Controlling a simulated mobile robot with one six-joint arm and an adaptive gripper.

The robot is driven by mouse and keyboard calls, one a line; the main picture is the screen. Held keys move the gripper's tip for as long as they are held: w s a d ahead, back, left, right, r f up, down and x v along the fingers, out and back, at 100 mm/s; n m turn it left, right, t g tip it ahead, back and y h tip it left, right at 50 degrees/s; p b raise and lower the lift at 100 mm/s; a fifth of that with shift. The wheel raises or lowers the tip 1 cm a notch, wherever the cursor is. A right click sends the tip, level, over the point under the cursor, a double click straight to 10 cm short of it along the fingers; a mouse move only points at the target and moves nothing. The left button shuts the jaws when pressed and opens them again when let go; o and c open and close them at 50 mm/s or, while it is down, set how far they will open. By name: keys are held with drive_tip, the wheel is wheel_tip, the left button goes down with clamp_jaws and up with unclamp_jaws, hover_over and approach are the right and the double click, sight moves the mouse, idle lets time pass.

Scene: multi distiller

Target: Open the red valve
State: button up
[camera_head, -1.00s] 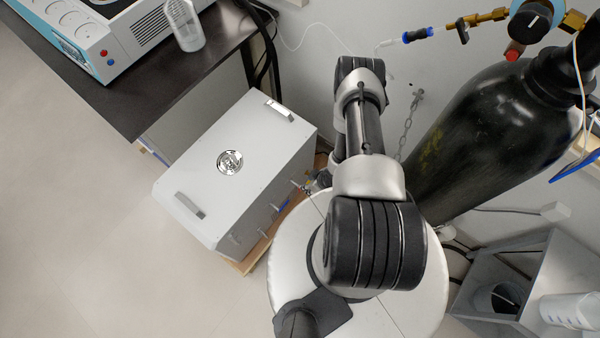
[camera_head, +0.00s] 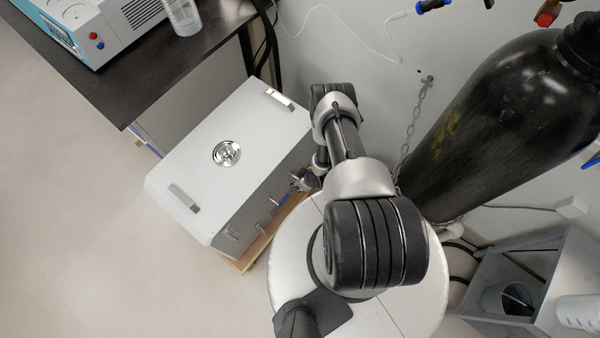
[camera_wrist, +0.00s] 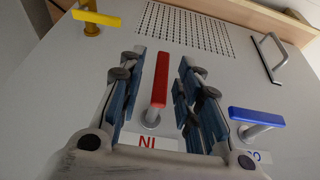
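The red valve (camera_wrist: 160,80) is a long red handle on a short metal stem on a pale panel, above a label with red letters. In the wrist view my gripper (camera_wrist: 159,68) is open, with one finger on each side of the red handle. Gaps show between the handle and both fingers. In the head view my gripper (camera_head: 304,181) is beside the side face of the white box (camera_head: 195,150), and the red valve cannot be made out there.
A yellow valve (camera_wrist: 97,18) is at the upper left of the panel and a blue valve (camera_wrist: 256,118) at the lower right. A metal bar handle (camera_wrist: 268,60) is at the right. A black gas cylinder (camera_head: 490,120) stands right of my arm. A dark table (camera_head: 165,75) is behind the box.

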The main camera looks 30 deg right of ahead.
drive_tip(key=shift+c, duration=0.4)
clamp_jaws()
drive_tip(key=shift+s+r+p, duration=0.1)
drive_tip(key=shift+p, duration=0.3)
drive_tip(key=shift+t+h+p, duration=0.3)
drive_tip(key=shift+h+p, duration=0.3)
drive_tip(key=shift+n+h+p, duration=0.3)
drive_tip(key=shift+h+p, duration=0.05)
drive_tip(key=shift+h, duration=0.25)
drive_tip(key=shift+d+n+t+h+b, duration=0.15)
drive_tip(key=shift+t+h+b, duration=0.25)
drive_tip(key=shift+h, duration=0.2)
drive_tip(key=shift+d+n+t+h+b, duration=0.15)
drive_tip(key=shift+t+h+b, duration=0.2)
drive_tip(key=shift+h, duration=0.25)
drive_tip(key=shift+w+d+t+h+b, duration=0.1)
drive_tip(key=shift+w+t+h+b, duration=0.2)
drive_tip(key=shift+h+b, duration=0.5)
drive_tip(key=shift+r, duration=0.15)
drive_tip(key=shift+o, duration=0.4)
unclamp_jaws()
